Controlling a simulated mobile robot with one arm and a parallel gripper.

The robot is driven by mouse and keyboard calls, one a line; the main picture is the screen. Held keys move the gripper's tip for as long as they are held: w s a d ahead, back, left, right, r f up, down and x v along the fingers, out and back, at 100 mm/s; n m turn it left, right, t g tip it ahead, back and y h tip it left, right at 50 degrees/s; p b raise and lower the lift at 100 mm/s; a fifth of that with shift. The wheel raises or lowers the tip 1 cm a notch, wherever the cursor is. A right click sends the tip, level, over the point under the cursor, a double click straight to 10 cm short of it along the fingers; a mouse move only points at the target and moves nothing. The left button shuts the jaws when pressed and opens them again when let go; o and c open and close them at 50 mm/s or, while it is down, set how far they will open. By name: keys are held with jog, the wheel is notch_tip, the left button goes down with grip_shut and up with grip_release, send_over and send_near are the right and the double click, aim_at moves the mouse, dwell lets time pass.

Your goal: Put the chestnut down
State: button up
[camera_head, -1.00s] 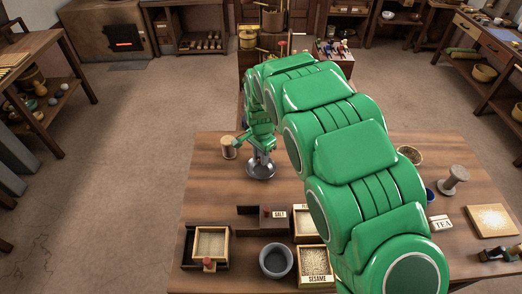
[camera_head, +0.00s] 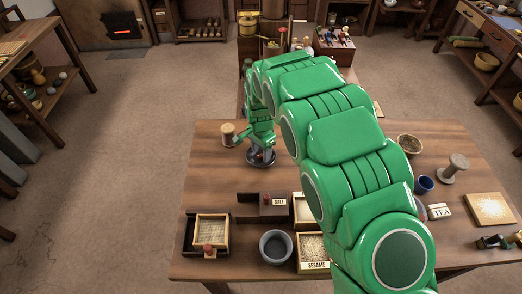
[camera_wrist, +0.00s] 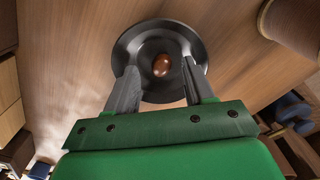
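The chestnut (camera_wrist: 162,66) is small, brown and shiny. In the wrist view it lies in the middle of a round dark dish (camera_wrist: 135,47), beyond my fingertips and apart from both. My gripper (camera_wrist: 164,80) is open, its two grey fingers wide apart over the dish's near part, with nothing between them. In the head view the dish (camera_head: 262,160) stands on the wooden table (camera_head: 205,170), with my gripper (camera_head: 260,150) just above it. The chestnut cannot be made out there.
A wooden spool (camera_head: 228,134) stands close left of the dish.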

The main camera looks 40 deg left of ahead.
aim_at(261, 154)
dwell(0.7)
jog(key=shift+r, duration=3.5)
jog(key=shift+d, duration=0.1)
jog(key=w+d+r, duration=0.2)
jog(key=d+r, duration=0.4)
jog(key=d, duration=0.6)
jog(key=w+d+r, duration=0.2)
jog(key=d+r, duration=0.4)
jog(key=d, duration=0.6)
jog(key=w+d+r, duration=0.2)
jog(key=d+r, duration=0.5)
jog(key=d, duration=0.5)
jog(key=s+d+r+g, duration=0.1)
jog(key=s+d+r, duration=0.1)
jog(key=s+d, duration=0.9)
jog(key=s+d+r, duration=0.2)
jog(key=s+d, duration=1)
jog(key=s, duration=0.2)
jog(key=shift+s+d+r+n+g, duration=0.2)
jog(key=shift+d+r+n+g, duration=0.1)
jog(key=shift+g, duration=0.1)
